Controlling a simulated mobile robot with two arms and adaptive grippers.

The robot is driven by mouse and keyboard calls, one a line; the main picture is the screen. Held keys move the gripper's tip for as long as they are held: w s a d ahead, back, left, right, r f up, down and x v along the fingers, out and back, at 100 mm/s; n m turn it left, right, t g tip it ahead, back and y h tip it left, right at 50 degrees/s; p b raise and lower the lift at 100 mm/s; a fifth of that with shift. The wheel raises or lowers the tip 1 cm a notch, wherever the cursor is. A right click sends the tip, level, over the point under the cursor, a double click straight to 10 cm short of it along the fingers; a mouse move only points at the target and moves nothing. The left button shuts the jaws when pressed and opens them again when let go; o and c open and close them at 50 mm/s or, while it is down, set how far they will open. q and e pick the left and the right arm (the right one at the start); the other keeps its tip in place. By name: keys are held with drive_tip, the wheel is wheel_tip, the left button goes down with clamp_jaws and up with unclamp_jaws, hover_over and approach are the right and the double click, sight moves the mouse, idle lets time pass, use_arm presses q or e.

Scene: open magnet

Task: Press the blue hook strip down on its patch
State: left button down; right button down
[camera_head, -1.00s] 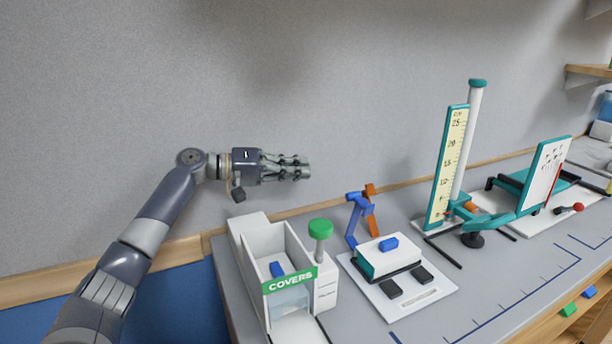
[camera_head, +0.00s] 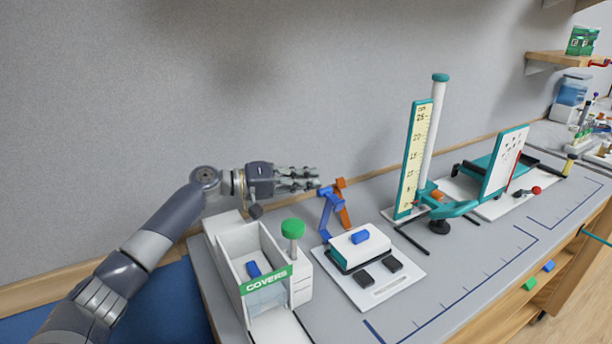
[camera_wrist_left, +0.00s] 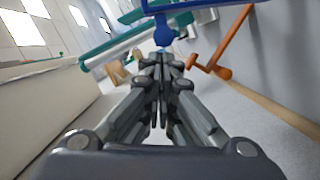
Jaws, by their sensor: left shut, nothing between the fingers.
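The blue strip (camera_head: 327,211) stands raised and bent at the back edge of a white plate, beside a similar orange strip (camera_head: 342,204). In the left wrist view, a blue part (camera_wrist_left: 165,30) shows just beyond the fingertips and an orange part (camera_wrist_left: 222,48) to the right. My left gripper (camera_head: 316,181) is shut and empty, its fingers pointing right, level with the strips' upper ends. I cannot tell whether it touches the blue strip. The white block (camera_head: 345,249) in front carries a small blue piece (camera_head: 360,237). I cannot clearly make out the patch. My right gripper is not in view.
A white COVERS bin (camera_head: 228,266) with a green-knobbed post (camera_head: 293,232) stands left of the plate (camera_head: 386,290). A tall scale post (camera_head: 414,160) and teal stand (camera_head: 495,175) stand to the right. The wall is close behind; the bench front (camera_head: 440,300) is clear.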

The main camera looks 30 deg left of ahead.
use_arm(q)
drive_tip(key=shift+s, duration=0.1)
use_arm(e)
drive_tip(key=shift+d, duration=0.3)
